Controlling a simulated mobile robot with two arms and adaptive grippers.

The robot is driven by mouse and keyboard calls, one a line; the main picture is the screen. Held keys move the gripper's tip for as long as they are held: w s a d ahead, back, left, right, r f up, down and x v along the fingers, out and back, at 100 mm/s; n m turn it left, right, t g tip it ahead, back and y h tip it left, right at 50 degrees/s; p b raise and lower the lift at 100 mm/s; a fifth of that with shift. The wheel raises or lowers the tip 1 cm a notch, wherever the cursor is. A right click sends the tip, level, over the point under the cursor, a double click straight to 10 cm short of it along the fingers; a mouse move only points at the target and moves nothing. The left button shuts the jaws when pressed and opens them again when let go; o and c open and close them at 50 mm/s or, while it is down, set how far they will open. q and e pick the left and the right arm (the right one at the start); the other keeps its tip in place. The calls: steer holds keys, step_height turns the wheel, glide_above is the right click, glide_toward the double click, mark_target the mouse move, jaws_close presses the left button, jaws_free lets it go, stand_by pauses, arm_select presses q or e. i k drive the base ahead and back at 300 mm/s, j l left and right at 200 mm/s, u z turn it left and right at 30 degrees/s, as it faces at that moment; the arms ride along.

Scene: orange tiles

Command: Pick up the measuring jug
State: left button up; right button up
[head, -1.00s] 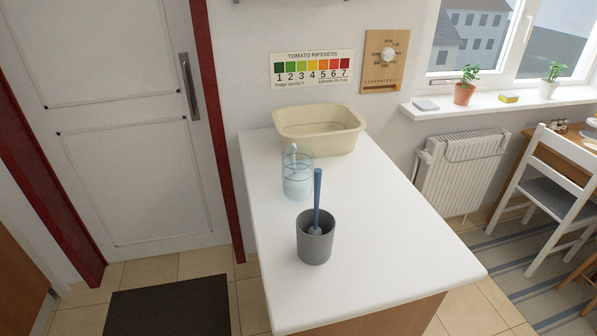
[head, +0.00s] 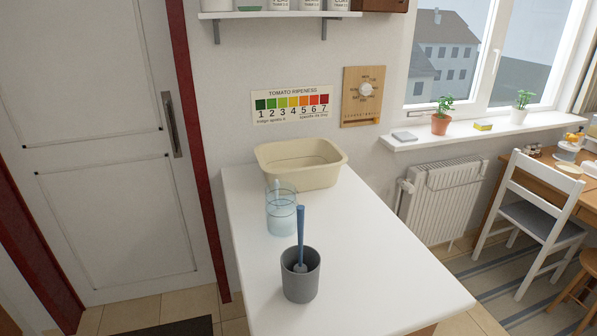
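A clear, bluish see-through vessel (head: 282,218), which looks like the measuring jug, stands upright on the white counter (head: 350,255). A pale stick-like item (head: 277,188) shows at its rim; I cannot tell whether it is inside or part of the vessel. A grey cup (head: 300,283) with a blue-handled brush (head: 300,232) in it stands in front of the vessel and a little to the right. Neither of my grippers shows in the head view.
A cream basin (head: 300,177) sits at the back of the counter, close behind the vessel. The counter's right side is clear. A white chair (head: 530,215) and a radiator (head: 440,200) are to the right, a closed door (head: 110,200) to the left. A wall shelf (head: 280,14) hangs above.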

mark_target(281, 203)
steer(key=z, duration=0.45)
steer(key=j+z, duration=0.7)
steer(key=j, duration=0.15)
steer(key=j+z, duration=0.35)
steer(key=i+j, duration=0.05)
steer(key=j, duration=0.05)
